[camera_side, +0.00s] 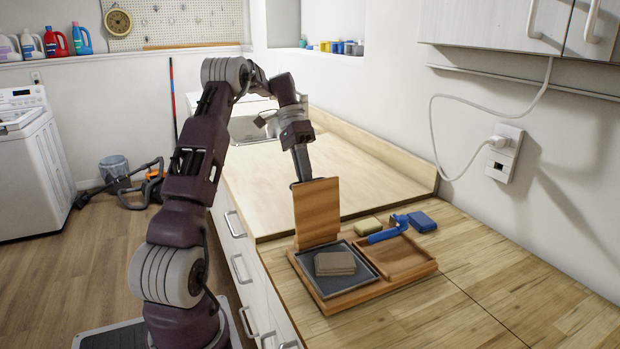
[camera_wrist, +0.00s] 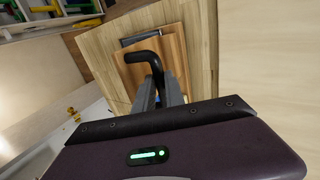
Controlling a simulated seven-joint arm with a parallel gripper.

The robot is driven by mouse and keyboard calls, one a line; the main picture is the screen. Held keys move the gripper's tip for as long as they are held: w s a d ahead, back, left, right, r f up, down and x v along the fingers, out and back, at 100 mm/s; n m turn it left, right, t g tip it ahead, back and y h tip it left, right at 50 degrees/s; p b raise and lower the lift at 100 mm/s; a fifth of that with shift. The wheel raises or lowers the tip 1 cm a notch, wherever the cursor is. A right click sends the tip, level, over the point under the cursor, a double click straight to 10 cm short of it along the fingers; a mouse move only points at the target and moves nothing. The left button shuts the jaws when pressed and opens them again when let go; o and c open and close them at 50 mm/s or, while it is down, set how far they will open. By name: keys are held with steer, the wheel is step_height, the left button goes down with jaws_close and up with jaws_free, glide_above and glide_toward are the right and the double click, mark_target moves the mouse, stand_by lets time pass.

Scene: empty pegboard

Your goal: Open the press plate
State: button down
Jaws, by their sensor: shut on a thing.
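The press plate (camera_side: 317,212) is a wooden board standing nearly upright at the back edge of the wooden press base (camera_side: 345,298). In the wrist view the plate (camera_wrist: 180,60) shows with a black handle (camera_wrist: 143,57) in front of it. My gripper (camera_side: 300,180) is behind the plate at its upper left edge. In the wrist view my gripper (camera_wrist: 160,82) is shut on the black handle. The handle is hidden behind the plate in the side view. A stack of brown sheets (camera_side: 335,264) lies in the base's dark tray (camera_side: 318,283).
The base's right wooden compartment (camera_side: 398,258) looks empty. A blue tool (camera_side: 388,230) lies behind it, near a green sponge (camera_side: 367,226) and a blue block (camera_side: 422,221). The counter (camera_side: 440,315) is free in front and to the right. A wall stands at the right.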

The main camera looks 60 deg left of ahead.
steer(key=shift+s+a+f+h, duration=0.1)
steer(key=shift+a+f+h, duration=0.5)
steer(key=shift+a+h, duration=0.15)
steer(key=c, duration=1.4)
jaws_free()
steer(key=shift+r, duration=0.1)
